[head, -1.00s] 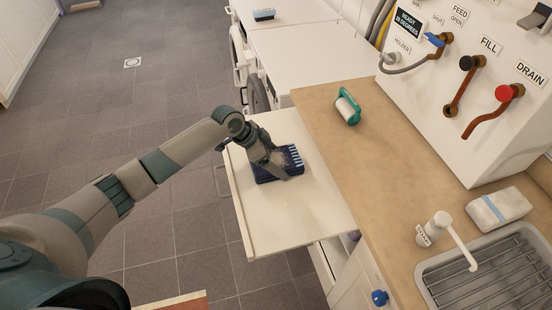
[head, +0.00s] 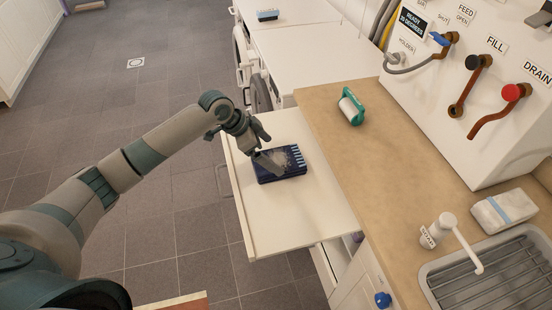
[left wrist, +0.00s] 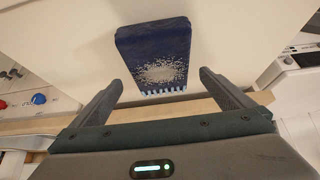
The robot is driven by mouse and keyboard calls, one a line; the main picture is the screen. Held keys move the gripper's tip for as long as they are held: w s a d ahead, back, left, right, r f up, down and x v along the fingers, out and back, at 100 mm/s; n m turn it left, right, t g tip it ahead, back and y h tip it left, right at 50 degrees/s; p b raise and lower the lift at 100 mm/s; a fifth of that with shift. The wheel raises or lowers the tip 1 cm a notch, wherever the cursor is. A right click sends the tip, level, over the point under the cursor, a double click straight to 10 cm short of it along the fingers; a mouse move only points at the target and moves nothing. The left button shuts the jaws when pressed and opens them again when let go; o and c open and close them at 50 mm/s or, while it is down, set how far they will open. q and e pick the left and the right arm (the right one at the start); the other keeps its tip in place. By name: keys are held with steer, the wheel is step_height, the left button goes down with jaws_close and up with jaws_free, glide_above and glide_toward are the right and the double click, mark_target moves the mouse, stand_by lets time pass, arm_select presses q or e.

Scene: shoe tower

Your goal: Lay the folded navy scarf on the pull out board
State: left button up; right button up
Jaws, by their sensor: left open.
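The folded navy scarf (head: 291,168) lies flat on the white pull out board (head: 290,218), near its far end. It has a pale speckled patch and light fringe along one edge. In the left wrist view the scarf (left wrist: 152,45) lies on the board beyond the fingertips. My left gripper (head: 266,148) is open and empty, close above the scarf's left side and apart from it. One finger hides part of the scarf in the head view. In the left wrist view the two fingers (left wrist: 161,84) are spread wide. My right gripper is not in view.
White machines stand behind. Floor on the left is clear.

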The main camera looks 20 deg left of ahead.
arm_select(q)
steer(key=b+v, duration=0.1)
steer(key=v, duration=0.4)
steer(key=shift+s+a+r, duration=0.1)
steer(key=shift+a+r, duration=0.05)
steer(key=shift+r, duration=0.05)
steer(key=shift+s+a+r, duration=0.2)
steer(key=shift+a+r, duration=0.05)
steer(key=shift+r, duration=0.3)
stand_by(0.3)
